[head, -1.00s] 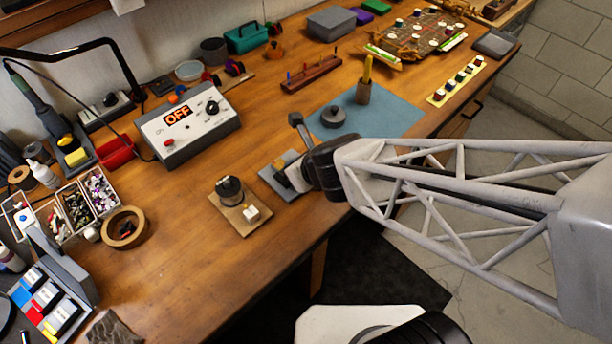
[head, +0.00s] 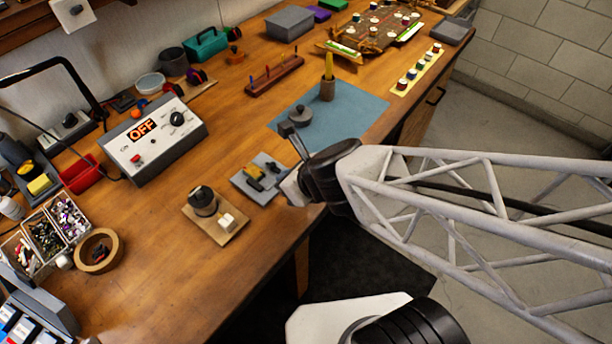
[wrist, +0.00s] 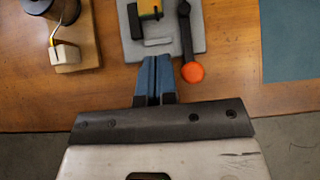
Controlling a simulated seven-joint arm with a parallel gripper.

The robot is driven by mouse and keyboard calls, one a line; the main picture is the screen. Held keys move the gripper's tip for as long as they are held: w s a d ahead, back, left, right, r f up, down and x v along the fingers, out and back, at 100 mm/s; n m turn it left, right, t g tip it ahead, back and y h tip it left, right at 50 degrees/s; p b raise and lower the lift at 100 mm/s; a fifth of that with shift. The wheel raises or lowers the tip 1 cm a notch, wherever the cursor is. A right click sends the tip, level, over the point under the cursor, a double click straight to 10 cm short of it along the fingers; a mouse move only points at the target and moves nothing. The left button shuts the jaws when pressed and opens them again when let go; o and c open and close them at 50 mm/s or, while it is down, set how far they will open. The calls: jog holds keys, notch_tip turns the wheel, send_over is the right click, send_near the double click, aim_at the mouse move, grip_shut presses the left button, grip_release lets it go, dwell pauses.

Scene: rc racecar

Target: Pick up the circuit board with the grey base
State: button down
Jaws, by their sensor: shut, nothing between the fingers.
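The grey-based circuit board (head: 243,182) lies flat near the front edge of the bench. It carries a yellow-and-black part. In the wrist view its grey base (wrist: 196,42) sits at the top centre, and a black lever with an orange ball end (wrist: 193,72) lies across its right side. My gripper (head: 285,187) is at the board's right, near side. In the wrist view its blue fingers (wrist: 155,60) are together and empty, their tips overlapping the board's near edge in the picture. I cannot tell whether they touch it.
A wooden-based block with a dark cylinder and white piece (head: 228,232) lies left of the board. A blue mat (head: 350,112) is behind it, bearing a grey round part and a brown holder. A control box reading OFF (head: 155,140) stands further left. Bare bench lies between.

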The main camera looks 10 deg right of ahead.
jog(key=v, duration=0.6)
jog(key=shift+s+d+r, duration=0.2)
jog(key=shift+r, duration=0.1)
dwell(0.3)
